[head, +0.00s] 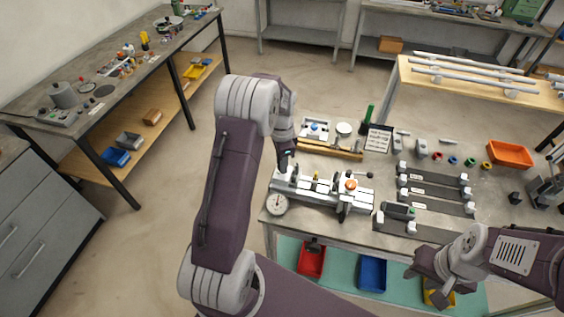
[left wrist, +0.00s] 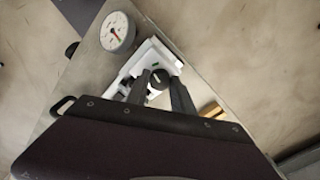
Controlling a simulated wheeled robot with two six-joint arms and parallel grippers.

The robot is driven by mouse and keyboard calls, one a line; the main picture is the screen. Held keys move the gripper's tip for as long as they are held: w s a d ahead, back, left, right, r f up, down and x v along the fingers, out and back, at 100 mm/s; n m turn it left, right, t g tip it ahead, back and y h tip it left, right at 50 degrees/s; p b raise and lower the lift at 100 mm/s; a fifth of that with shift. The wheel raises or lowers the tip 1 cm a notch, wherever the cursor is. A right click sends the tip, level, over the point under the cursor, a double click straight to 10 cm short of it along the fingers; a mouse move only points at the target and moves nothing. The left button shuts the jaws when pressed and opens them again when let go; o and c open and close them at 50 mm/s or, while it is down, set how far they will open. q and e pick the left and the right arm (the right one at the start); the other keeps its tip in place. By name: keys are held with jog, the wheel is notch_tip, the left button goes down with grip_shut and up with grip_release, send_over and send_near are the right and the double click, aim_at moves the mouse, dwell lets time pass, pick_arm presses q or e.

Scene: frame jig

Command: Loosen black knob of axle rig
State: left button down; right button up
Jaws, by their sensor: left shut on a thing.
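The axle rig (head: 318,190) is a light grey fixture lying along the front left edge of the bench. My left gripper (head: 285,162) is above the rig's left end, pointing down. In the left wrist view its two fingers (left wrist: 160,88) are on either side of the black knob (left wrist: 158,76), which has a small green mark, and they are shut on it. In the head view the knob is hidden by the gripper. My right gripper (head: 425,282) is low at the right, in front of the bench and away from the rig; its finger gap is unclear.
A round dial gauge (head: 277,204) is by the rig's left end; it also shows in the left wrist view (left wrist: 117,32). A brass-coloured bar (head: 330,149) lies behind the rig. Dark rails (head: 438,190) with white blocks are to the right, with an orange bin (head: 510,154) beyond.

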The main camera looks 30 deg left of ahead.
pick_arm(q)
jog(key=n+p, duration=0.1)
jog(key=n, duration=0.2)
jog(key=shift+r+n, duration=0.15)
jog(key=shift+n, duration=0.25)
jog(key=n+p, duration=0.1)
jog(key=n, duration=0.4)
jog(key=shift+w+p, duration=0.1)
jog(key=shift+p, duration=0.2)
jog(key=n+p, duration=0.1)
jog(key=n, duration=0.4)
jog(key=shift+n, duration=0.4)
jog(key=n, duration=0.4)
jog(key=shift+n, duration=0.4)
jog(key=shift+w, duration=0.1)
jog(key=c, duration=1.3)
grip_release()
jog(key=shift+o, duration=1.1)
